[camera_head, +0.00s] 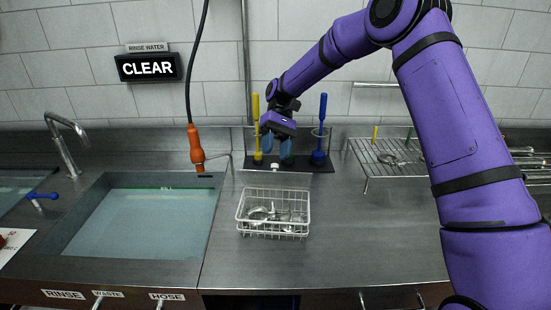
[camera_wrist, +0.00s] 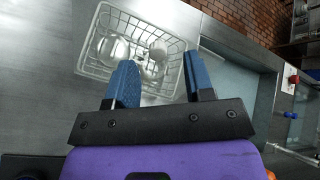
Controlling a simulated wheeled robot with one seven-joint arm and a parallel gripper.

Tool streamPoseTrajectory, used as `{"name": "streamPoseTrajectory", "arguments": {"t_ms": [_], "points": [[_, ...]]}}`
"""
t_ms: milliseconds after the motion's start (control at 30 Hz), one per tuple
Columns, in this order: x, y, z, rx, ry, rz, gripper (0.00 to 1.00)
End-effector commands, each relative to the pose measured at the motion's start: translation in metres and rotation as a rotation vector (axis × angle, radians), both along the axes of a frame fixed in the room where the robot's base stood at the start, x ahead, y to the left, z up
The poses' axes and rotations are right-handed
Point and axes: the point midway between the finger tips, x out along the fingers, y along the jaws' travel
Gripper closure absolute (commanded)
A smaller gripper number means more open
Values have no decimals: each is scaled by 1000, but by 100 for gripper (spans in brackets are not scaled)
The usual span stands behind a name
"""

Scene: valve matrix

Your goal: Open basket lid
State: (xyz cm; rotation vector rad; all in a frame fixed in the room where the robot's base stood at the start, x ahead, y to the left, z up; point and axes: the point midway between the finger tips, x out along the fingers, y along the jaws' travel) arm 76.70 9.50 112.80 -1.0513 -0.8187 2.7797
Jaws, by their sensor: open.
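A white wire basket (camera_head: 273,213) stands on the steel counter just right of the sink, with shiny metal pieces inside. A wire mesh top or rim shows on it; whether the lid is shut is hard to tell. In the wrist view the basket (camera_wrist: 104,70) lies beyond the fingertips, its metal pieces visible through the wires. My gripper (camera_head: 275,144) has blue fingers pointing down, above and behind the basket in the head view. In the wrist view my gripper (camera_wrist: 162,82) is open, with nothing between the fingers.
A dark rack with a yellow brush (camera_head: 256,125) and a blue brush (camera_head: 320,130) stands behind the basket. A water-filled sink (camera_head: 140,222) is at left, an orange hose nozzle (camera_head: 196,150) above its corner. A wire shelf (camera_head: 385,158) stands at right. Counter right of the basket is clear.

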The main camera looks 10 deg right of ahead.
Motion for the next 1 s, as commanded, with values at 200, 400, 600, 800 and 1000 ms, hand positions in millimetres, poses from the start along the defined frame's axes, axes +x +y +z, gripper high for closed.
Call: {"name": "streamPoseTrajectory", "arguments": {"t_ms": [200, 400, 600, 800, 1000], "points": [[33, -10, 24, 2, -1, -1, 52], [52, -15, 39, 2, -1, -1, 52], [58, -17, 44, 1, 1, 0, 52], [57, -17, 45, 1, 1, 0, 52], [52, -19, 55, -15, -26, -4, 95]]}}
